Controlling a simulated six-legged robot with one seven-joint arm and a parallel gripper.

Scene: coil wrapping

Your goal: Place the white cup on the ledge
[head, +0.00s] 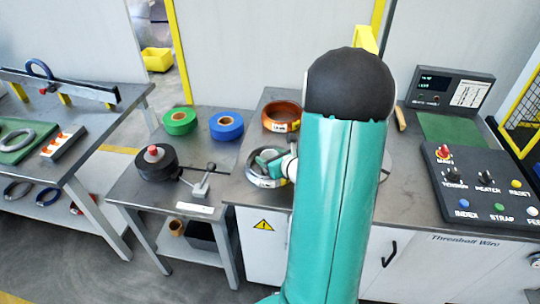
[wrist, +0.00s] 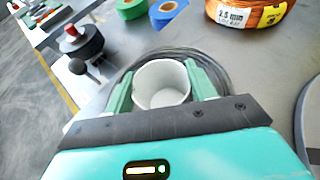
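The white cup (wrist: 162,84) is upright and open-topped in the wrist view. It sits between the two green fingers of my gripper (wrist: 162,88), which close against its left and right sides with no clear gap. A grey wire coil (wrist: 128,72) curves around behind the cup. I cannot tell whether the cup's base touches anything. In the head view my gripper (head: 269,160) is over the same grey coil (head: 252,176) at the bench's left part, and my arm covers much of the area. I cannot make out the cup there or identify the ledge.
A copper coil (head: 282,116) lies behind my gripper. Green tape (head: 180,121), blue tape (head: 227,125) and a black spool (head: 156,162) are on the low table to the left. A control panel (head: 478,185) and a display box (head: 449,90) stand at right.

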